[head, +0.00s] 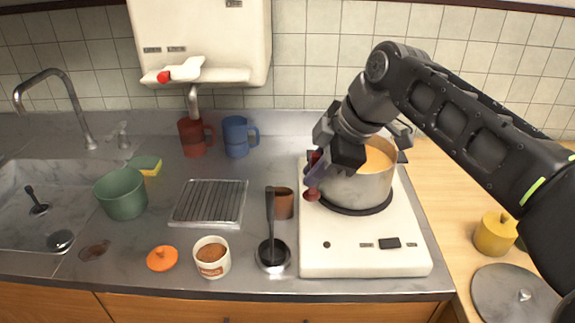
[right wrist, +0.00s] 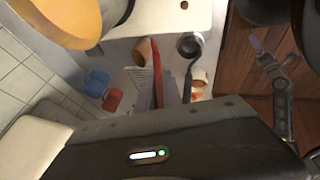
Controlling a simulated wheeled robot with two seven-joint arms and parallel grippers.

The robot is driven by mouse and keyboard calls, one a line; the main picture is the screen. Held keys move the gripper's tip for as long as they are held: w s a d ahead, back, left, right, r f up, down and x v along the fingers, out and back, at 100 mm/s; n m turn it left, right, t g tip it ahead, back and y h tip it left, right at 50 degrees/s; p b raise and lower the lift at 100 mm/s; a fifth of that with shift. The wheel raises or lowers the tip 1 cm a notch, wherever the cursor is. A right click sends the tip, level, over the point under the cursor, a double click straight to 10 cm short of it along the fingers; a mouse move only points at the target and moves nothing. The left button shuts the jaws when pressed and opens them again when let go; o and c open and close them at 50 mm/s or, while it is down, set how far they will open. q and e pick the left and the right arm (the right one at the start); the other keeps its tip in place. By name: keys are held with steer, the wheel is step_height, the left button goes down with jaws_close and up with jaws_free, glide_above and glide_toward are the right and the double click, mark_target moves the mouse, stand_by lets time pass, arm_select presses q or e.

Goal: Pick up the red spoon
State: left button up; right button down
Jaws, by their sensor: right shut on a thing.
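The red spoon (head: 312,195) is in my right gripper (head: 315,176), beside the left side of the pot. Its red bowl end hangs below the fingers in the head view, and the fingers and wrist hide part of it. In the right wrist view the red spoon (right wrist: 157,72) shows as a thin red strip between the shut fingers of my right gripper (right wrist: 168,92). My left gripper (right wrist: 260,48) seems to show at the right of the right wrist view, over the wooden cabinet front; its jaws are too small to read.
The pot (head: 350,188) of orange soup stands on the white stove (head: 365,252). A brown cup (head: 284,204), a black ladle (head: 270,225) and a white cup (head: 212,262) stand to the left. A metal rack (head: 208,222) and green pot (head: 121,194) are farther left.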

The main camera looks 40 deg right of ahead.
steer(key=s, duration=0.2)
steer(key=s+d, duration=0.1)
steer(key=s, duration=0.2)
steer(key=shift+d, duration=0.2)
stand_by(0.5)
